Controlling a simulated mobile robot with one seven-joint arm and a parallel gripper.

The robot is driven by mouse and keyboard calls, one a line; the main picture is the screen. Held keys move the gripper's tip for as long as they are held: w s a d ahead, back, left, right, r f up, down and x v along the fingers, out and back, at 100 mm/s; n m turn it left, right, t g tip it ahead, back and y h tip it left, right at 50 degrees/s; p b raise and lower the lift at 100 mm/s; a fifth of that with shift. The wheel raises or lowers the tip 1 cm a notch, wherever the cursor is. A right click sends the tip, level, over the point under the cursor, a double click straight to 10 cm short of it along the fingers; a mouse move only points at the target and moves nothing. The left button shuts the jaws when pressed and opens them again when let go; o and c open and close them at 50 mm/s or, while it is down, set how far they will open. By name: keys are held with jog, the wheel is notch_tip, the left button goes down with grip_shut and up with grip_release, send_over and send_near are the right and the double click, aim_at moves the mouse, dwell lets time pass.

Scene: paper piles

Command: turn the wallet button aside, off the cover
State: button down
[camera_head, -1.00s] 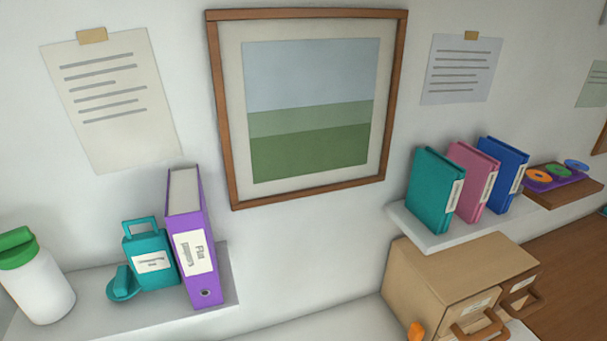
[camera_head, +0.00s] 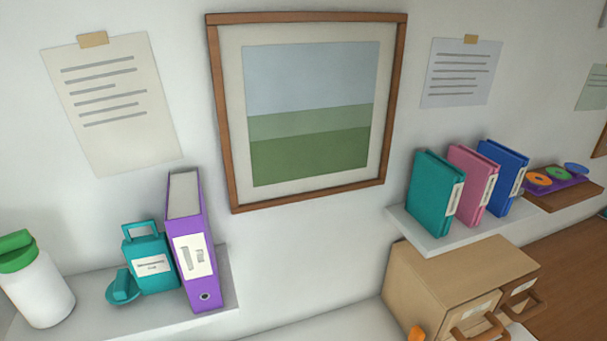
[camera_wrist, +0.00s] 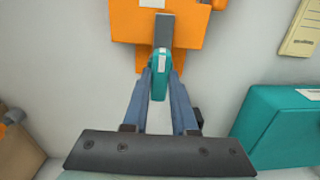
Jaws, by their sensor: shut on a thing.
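In the wrist view an orange thing (camera_wrist: 195,25), which seems to be the wallet, fills the top middle. A grey strip (camera_wrist: 163,30) runs down over its front. At the strip's lower end is a small teal piece (camera_wrist: 160,88) with a pale mark, which seems to be the wallet button. My gripper (camera_wrist: 160,72) has its two blue-grey fingers closed on the sides of this teal piece. The fingertips hide part of it. The strip and teal piece hang about upright in front of the orange thing. My gripper does not show in the head view.
In the wrist view a teal box (camera_wrist: 280,128) stands at right and a brown object (camera_wrist: 18,148) at lower left. The head view shows a purple binder (camera_head: 185,240) on the left shelf, several binders on the right shelf and a drawer cabinet (camera_head: 455,270) below them.

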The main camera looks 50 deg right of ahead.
jog(key=shift+r, duration=0.1)
dwell(0.3)
jog(key=n+p, duration=0.2)
jog(key=n, duration=0.1)
jog(key=shift+n, duration=0.4)
jog(key=n+p, duration=0.1)
jog(key=n, duration=0.4)
jog(key=shift+p, duration=0.35)
jog(key=n+p, duration=0.1)
jog(key=n, duration=0.4)
jog(key=shift+n, duration=2.1)
jog(key=c, duration=0.7)
grip_release()
